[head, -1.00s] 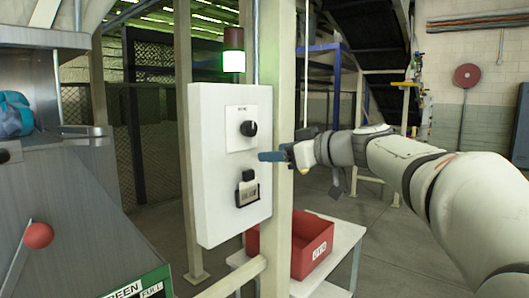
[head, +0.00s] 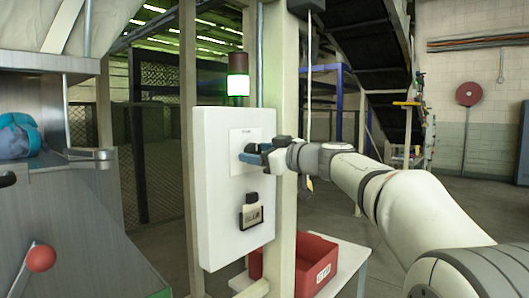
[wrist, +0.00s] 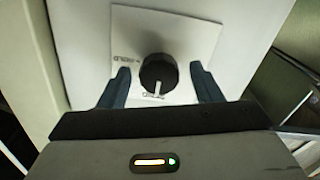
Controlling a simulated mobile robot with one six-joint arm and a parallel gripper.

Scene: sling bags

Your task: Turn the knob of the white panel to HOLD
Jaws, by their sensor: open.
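The white panel (head: 215,190) is fixed to a cream post in the head view. Its black knob (wrist: 159,74) sits on a white label plate (wrist: 190,35) in the wrist view. The knob's white pointer line aims toward the bottom of the wrist picture, at a small word I cannot read clearly. The word HOLD (wrist: 127,58) appears left of the knob. My gripper (wrist: 162,90) is open, with one blue finger on each side of the knob and gaps visible. In the head view my gripper (head: 250,154) hides the knob.
A dark holder with a card (head: 251,212) is on the panel below the knob. A lit green lamp with a red top (head: 238,80) stands above the panel. A red bin (head: 315,265) sits on a white table at lower right. A red ball lever (head: 40,258) is at left.

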